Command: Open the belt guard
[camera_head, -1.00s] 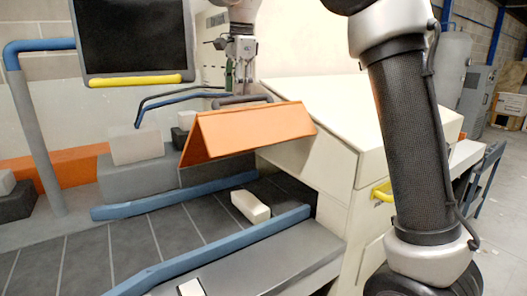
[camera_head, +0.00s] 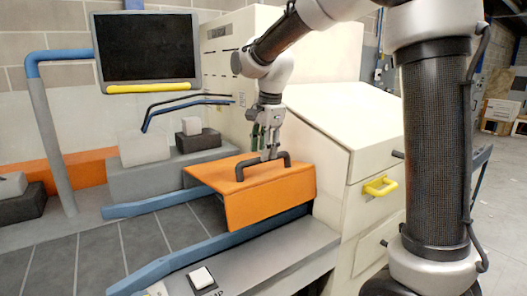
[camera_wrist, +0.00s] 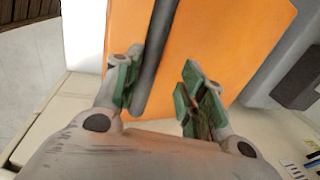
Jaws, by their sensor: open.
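The orange belt guard (camera_head: 265,203) lies over the dark belt (camera_head: 120,245), its top nearly flat and its front face hanging close to the near blue rail. Its dark handle (camera_head: 284,157) stands on the top. My gripper (camera_head: 266,155) is down at the handle from above. In the wrist view, my gripper (camera_wrist: 162,88) is open, with the handle bar (camera_wrist: 155,55) between its green-padded fingers, nearer the left finger. The orange guard (camera_wrist: 220,45) fills the background there. Whether a finger touches the bar cannot be told.
A cream cabinet with a yellow handle (camera_head: 380,186) stands to the right. A dark screen (camera_head: 147,48) hangs at upper left above bent blue and black bars (camera_head: 185,103). Grey and white blocks (camera_head: 145,148) sit behind the belt. A white button (camera_head: 201,277) is on the near ledge.

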